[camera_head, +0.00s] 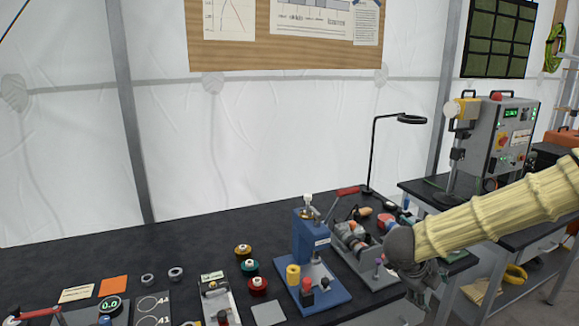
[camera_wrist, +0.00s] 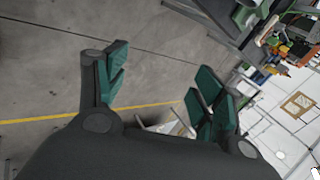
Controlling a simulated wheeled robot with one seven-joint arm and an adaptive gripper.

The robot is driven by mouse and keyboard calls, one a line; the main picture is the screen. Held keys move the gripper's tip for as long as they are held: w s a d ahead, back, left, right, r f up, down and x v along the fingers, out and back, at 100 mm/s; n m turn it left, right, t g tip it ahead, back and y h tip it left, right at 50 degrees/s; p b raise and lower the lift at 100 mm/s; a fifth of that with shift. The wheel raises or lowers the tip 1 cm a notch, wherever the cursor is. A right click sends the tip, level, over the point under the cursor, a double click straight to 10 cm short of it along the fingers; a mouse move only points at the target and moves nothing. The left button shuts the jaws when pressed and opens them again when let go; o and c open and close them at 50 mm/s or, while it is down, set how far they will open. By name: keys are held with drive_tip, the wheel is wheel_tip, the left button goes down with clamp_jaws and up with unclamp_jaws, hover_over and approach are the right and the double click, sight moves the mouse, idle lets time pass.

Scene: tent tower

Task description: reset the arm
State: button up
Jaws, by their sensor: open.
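My arm, in a cream ribbed sleeve, reaches in from the right in the head view. Its dark wrist end hangs beside the right part of the black workbench (camera_head: 170,235), and the fingers there are hard to make out. In the wrist view my gripper (camera_wrist: 160,90) shows two green-padded fingers spread wide apart. Nothing is between them except a view of the grey floor, so the gripper is open and empty.
A black lamp (camera_head: 374,150) rises behind. A grey machine (camera_head: 505,135) stands on the farther table at right. The bench's back left is clear.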

drive_tip(key=s+a+f+n+t+y, duration=0.1)
drive_tip(key=s+a+f+n, duration=0.25)
drive_tip(key=f+n, duration=0.4)
drive_tip(key=s+a+f+n+y, duration=0.15)
drive_tip(key=s+f+n, duration=0.3)
drive_tip(key=f, duration=0.55)
drive_tip(key=s+a+f+n+t+y, duration=0.1)
drive_tip(key=s+a+f+n, duration=0.35)
drive_tip(key=f, duration=0.35)
drive_tip(key=s+a+f+n+g+y, duration=0.1)
drive_tip(key=s+f+n, duration=0.2)
drive_tip(key=s, duration=0.5)
drive_tip(key=s+a+f+n+g+y, duration=0.1)
drive_tip(key=s+f+n+g, duration=0.1)
drive_tip(key=s+n, duration=0.3)
drive_tip(key=s+a+f+n+g+y, duration=0.1)
drive_tip(key=s+f+n, duration=0.3)
drive_tip(key=s, duration=0.8)
drive_tip(key=shift+s+a+f+g, duration=0.15)
drive_tip(key=shift+a+f+g, duration=0.05)
drive_tip(key=shift+f+g, duration=0.4)
